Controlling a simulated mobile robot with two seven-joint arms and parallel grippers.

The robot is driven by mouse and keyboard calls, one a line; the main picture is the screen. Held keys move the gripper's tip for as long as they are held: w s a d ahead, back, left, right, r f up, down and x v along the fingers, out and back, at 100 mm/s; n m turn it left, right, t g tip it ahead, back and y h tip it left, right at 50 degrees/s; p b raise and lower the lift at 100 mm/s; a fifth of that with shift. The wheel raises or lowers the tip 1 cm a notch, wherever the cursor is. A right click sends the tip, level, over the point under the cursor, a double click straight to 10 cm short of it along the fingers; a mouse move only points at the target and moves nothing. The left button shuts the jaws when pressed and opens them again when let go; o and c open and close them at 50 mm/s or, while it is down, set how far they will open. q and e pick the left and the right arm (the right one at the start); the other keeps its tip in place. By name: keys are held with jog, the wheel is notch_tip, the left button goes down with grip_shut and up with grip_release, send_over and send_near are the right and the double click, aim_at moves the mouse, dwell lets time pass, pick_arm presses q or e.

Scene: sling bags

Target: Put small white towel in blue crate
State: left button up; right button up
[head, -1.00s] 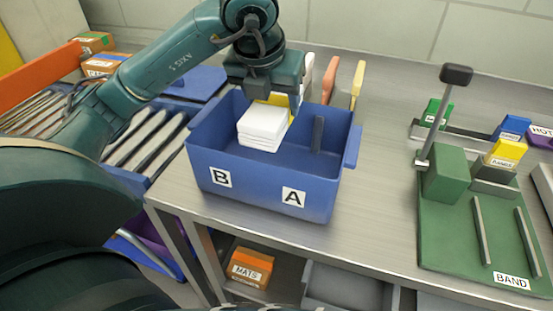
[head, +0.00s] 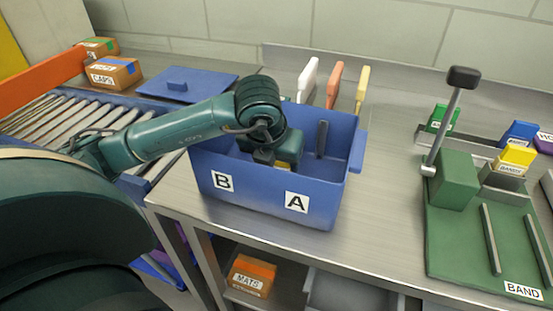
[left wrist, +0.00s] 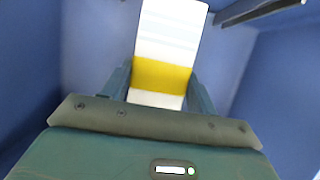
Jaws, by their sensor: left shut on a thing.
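The blue crate (head: 255,195), with labels B and A on its front, stands on the metal table. My left gripper (head: 284,163) reaches down inside it. In the left wrist view my left gripper (left wrist: 160,85) is shut on the small white towel (left wrist: 170,35), a folded stack with a yellow band (left wrist: 162,75) between the fingers. Blue crate walls surround it there. In the head view the arm and gripper hide nearly all of the towel. I cannot tell whether the towel touches the crate floor. My right gripper is not in view.
White, orange and yellow upright pieces (head: 335,84) stand behind the crate. A green fixture labelled BAND (head: 465,250), with a lever (head: 445,120), is at the right. A roller conveyor (head: 40,115) lies at the left. The tabletop between crate and fixture is clear.

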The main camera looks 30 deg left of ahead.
pick_arm(q)
jog(key=o, duration=0.7)
jog(key=shift+f, duration=0.15)
jog(key=shift+c, duration=0.2)
jog(key=o, duration=0.5)
jog(key=shift+c, duration=0.2)
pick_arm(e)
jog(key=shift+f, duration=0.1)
pick_arm(q)
jog(key=shift+r, duration=0.3)
jog(key=p+v, duration=0.1)
jog(key=v, duration=1)
jog(key=shift+s+r+p, duration=0.2)
jog(key=shift+r+p, duration=0.1)
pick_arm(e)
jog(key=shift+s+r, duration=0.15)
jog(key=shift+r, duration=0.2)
